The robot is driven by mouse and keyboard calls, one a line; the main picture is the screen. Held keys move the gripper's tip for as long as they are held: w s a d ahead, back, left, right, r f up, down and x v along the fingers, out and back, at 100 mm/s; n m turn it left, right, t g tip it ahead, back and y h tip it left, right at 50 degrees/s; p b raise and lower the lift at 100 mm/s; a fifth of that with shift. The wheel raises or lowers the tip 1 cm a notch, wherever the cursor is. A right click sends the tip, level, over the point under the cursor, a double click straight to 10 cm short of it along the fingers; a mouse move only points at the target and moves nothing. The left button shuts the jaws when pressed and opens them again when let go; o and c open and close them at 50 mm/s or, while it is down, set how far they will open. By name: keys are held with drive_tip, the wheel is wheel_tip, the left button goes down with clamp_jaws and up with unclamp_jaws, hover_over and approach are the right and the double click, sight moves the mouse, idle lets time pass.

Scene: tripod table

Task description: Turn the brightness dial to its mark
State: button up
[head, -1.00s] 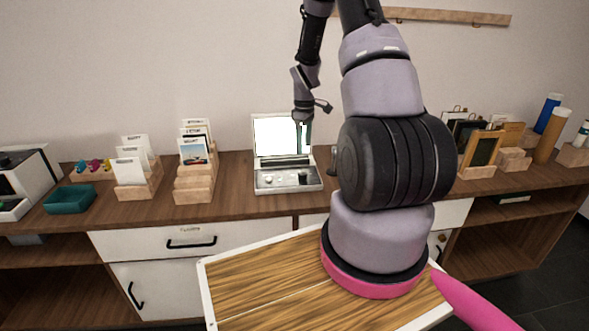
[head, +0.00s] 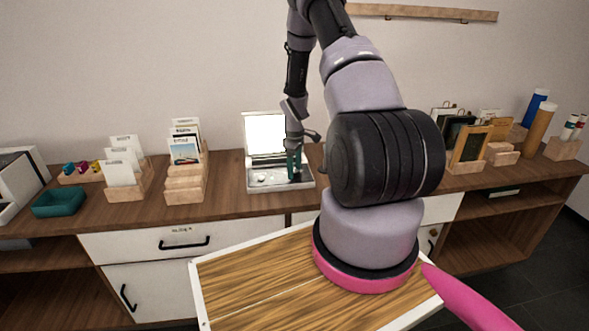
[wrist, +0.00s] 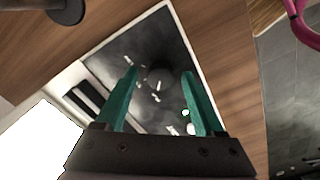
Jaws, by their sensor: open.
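A device with a bright lit upright panel (head: 264,132) and a flat control base (head: 256,187) stands on the wooden counter. Its control face (wrist: 150,40) fills the middle of the wrist view, dark with white marks. A dark round dial (wrist: 161,79) shows there between the fingertips, its pointer and mark too blurred to read surely. My gripper (wrist: 160,73) has two teal fingers, spread apart with one on each side of the dial; contact cannot be told. In the head view my gripper (head: 294,178) is low over the right part of the base, hiding the dial.
Wooden card racks (head: 185,184) and a teal tray (head: 59,201) stand left of the device. A framed item (head: 470,146) and upright tubes (head: 541,130) stand at the right. Bare counter (head: 226,185) lies left of the device.

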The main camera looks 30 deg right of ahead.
clamp_jaws()
